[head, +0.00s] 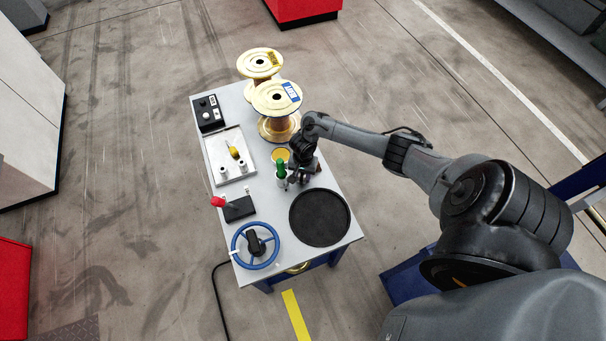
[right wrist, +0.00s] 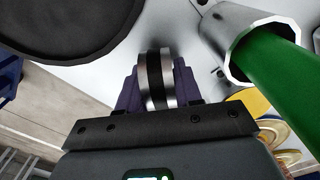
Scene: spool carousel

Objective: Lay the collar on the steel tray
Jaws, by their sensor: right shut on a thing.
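My right gripper (head: 294,180) is over the table, between the green-handled item and the round black pad. In the right wrist view its fingers (right wrist: 157,85) are shut on the collar (right wrist: 153,80), a shiny metal ring with a black band. In the head view the collar is too small and covered to make out. The steel tray (head: 216,151) is a pale shallow rectangle on the left of the table, apart from the gripper. My left gripper is not in view.
A green handle (right wrist: 274,75) stands in a metal tube (right wrist: 232,35) close beside the gripper. Two spools (head: 277,98) stand at the back. A round black pad (head: 320,217), blue handwheel (head: 269,258), red-knobbed lever box (head: 239,209) and black switch box (head: 208,113) occupy the table.

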